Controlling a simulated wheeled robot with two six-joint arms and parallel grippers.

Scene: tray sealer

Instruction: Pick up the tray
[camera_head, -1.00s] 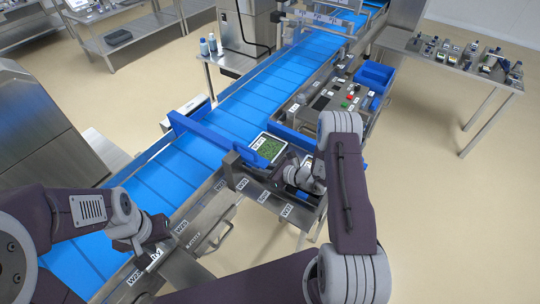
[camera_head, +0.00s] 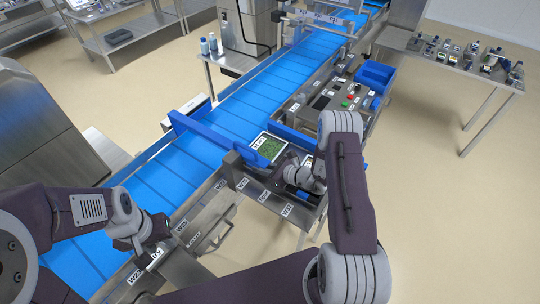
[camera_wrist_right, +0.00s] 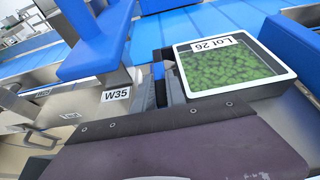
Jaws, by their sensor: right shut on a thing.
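The tray (camera_head: 268,146) is a white-rimmed pack with green contents and a label. It lies at the near right side of the blue conveyor in the head view. In the right wrist view the tray (camera_wrist_right: 232,66) fills the upper right, and its label reads Lot 26. My right gripper (camera_wrist_right: 168,82) is shut on the tray's near left edge; its fingertips are mostly hidden.
The blue conveyor (camera_head: 205,142) runs diagonally, with a blue guide bar (camera_head: 205,137) across it near the tray. A control box (camera_head: 338,100) and blue bin (camera_head: 374,77) stand to the right. A side table (camera_head: 455,66) holds several small items. The floor at right is clear.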

